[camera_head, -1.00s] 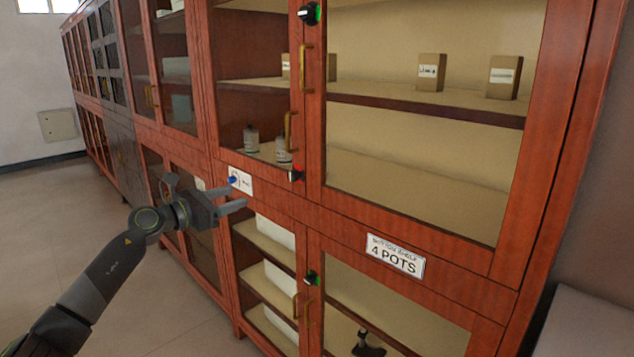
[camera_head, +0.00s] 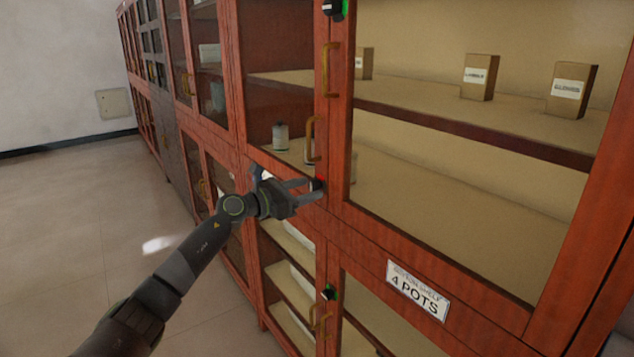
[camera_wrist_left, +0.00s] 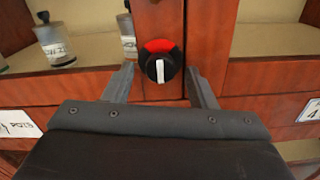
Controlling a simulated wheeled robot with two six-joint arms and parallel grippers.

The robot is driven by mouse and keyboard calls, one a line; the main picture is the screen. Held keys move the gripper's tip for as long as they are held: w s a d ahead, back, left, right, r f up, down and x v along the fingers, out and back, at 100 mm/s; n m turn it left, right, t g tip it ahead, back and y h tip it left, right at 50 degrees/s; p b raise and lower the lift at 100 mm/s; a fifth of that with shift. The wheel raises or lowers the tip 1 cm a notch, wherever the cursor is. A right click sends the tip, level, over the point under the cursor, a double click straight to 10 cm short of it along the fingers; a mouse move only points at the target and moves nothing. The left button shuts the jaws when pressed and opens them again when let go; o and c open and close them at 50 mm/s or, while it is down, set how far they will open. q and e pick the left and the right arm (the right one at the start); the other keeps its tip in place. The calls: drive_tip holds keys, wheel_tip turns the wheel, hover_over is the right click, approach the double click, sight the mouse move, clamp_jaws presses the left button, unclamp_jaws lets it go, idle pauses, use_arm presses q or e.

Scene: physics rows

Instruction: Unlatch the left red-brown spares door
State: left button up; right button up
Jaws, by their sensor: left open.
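The upper left red-brown door (camera_head: 321,112) is glazed and shut, with a brass handle (camera_head: 312,140) on its right stile. Below the handle is a round black latch knob (camera_head: 318,184) with a red mark. In the left wrist view the knob (camera_wrist_left: 161,66) shows a red arc above it and a white pointer standing upright. My left gripper (camera_head: 314,189) is open at the knob. In the wrist view its fingers stand on either side of the knob, left and right; whether they touch it I cannot tell. My right gripper is not in view.
The neighbouring right door has its own brass handle (camera_head: 328,70) and a green-marked knob (camera_head: 336,8). Another green-marked knob (camera_head: 328,292) sits below. A "4 POTS" sign (camera_head: 418,290) is on the rail. Open floor (camera_head: 70,230) lies to the left.

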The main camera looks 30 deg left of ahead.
use_arm(q)
drive_tip(key=shift+w, duration=0.15)
drive_tip(key=shift+r, duration=0.1)
drive_tip(key=shift+c, duration=0.8)
drive_tip(key=c, duration=0.8)
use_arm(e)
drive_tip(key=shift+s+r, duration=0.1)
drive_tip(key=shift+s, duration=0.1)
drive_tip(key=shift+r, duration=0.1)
